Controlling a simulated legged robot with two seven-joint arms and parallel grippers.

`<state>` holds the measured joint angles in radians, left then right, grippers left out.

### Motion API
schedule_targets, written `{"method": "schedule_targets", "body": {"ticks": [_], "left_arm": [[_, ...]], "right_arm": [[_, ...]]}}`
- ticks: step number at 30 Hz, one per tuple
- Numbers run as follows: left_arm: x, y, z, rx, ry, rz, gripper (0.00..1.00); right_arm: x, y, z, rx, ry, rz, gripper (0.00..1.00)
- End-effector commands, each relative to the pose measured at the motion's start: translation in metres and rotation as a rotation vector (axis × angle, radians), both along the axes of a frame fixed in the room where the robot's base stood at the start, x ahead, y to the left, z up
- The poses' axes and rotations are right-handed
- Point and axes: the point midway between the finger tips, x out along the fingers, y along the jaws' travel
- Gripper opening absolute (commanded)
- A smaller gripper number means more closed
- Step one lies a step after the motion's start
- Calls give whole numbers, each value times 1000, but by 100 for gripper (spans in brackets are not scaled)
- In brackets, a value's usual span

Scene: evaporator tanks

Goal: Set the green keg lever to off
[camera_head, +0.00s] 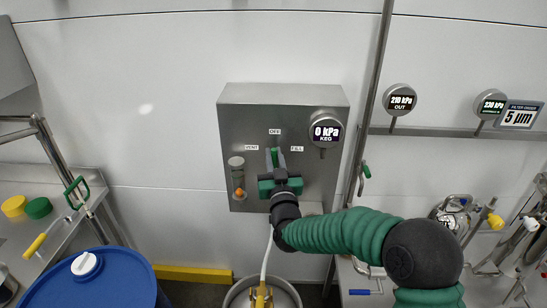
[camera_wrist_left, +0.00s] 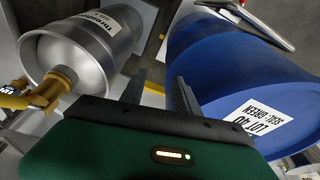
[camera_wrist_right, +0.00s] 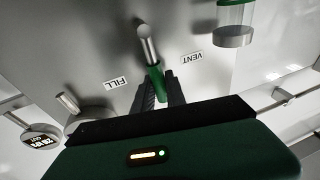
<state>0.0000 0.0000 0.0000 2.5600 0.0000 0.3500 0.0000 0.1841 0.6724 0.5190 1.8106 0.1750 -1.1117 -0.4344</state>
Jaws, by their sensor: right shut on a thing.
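The green keg lever (camera_head: 274,156) is on the grey metal panel, under the OFF label (camera_head: 275,132) and between the VENT label (camera_head: 251,148) and the FILL label (camera_head: 297,149). My right gripper (camera_head: 276,160) is at the panel, shut on the lever. In the right wrist view the lever's green grip (camera_wrist_right: 155,80) lies between the two dark fingers, its bare metal stem beyond them. The OFF label is hidden there. My left gripper (camera_wrist_left: 158,92) is open and empty in the left wrist view, over the gap between a steel keg and a blue drum.
A KEG gauge (camera_head: 326,131) reading 0 kPa is on the panel's right. A sight glass (camera_head: 238,178) is at its left. The blue drum (camera_head: 110,280) and the steel keg (camera_wrist_left: 85,40) stand below. A vertical pipe (camera_head: 366,110) runs right of the panel.

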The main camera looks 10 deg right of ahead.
Motion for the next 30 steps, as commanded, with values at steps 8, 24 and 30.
{"method": "schedule_targets", "body": {"ticks": [8,24,30], "left_arm": [[0,0,0,0,0,0,38],[0,0,0,0,0,0,38],[0,0,-1,0,0,0,38]], "right_arm": [[0,1,-3,-1,7,2,25],[-93,1,-21,-5,7,4,25],[-143,0,-32,-4,8,3,25]]}}
